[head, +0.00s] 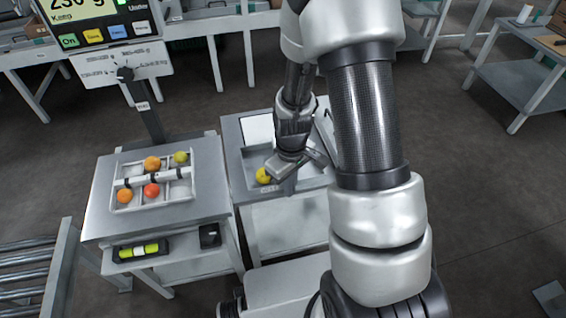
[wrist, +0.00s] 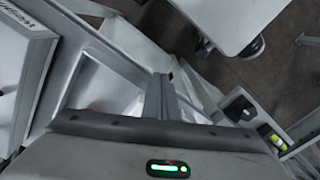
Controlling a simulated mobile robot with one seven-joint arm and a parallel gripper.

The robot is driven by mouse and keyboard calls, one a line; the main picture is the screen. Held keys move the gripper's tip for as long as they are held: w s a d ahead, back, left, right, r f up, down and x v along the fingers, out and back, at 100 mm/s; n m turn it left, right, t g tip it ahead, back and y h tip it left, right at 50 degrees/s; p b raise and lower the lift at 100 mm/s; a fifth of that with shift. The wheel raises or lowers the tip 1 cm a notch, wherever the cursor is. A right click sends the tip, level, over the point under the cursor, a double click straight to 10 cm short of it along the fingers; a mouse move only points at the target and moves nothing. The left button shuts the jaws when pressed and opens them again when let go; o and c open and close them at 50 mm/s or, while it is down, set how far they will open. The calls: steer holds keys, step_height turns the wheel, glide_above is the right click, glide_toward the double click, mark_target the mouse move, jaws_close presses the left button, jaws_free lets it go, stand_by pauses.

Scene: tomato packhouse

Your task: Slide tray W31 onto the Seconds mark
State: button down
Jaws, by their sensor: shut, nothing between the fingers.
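A grey tray (head: 284,188) sits on the middle bench, with a yellow tomato (head: 263,176) at its left side and a small label on its front that I cannot read. My gripper (head: 297,172) is shut and empty, low over this tray and right of the tomato; it hides much of the tray. In the wrist view my shut fingers (wrist: 160,90) are close to the tray wall (wrist: 112,50); contact is unclear. A white panel (head: 258,130) lies behind the tray; I cannot tell if it is the Seconds mark.
A white divided tray (head: 128,208) with several tomatoes stands on the left bench (head: 100,215), below a scale display (head: 85,15). A gap separates the two benches. A roller conveyor (head: 25,275) is at lower left. My arm hides the middle bench's right side.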

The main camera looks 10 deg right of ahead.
steer(key=shift+w+d+b, duration=0.1)
steer(key=shift+w+b, duration=0.3)
steer(key=shift+w, duration=6.3)
steer(key=shift+w+b, duration=0.3)
steer(key=shift+w, duration=2)
steer(key=shift+s+p, duration=0.35)
steer(key=shift+s, duration=3.95)
step_height(320, 180, up, 8)
steer(key=p, duration=0.5)
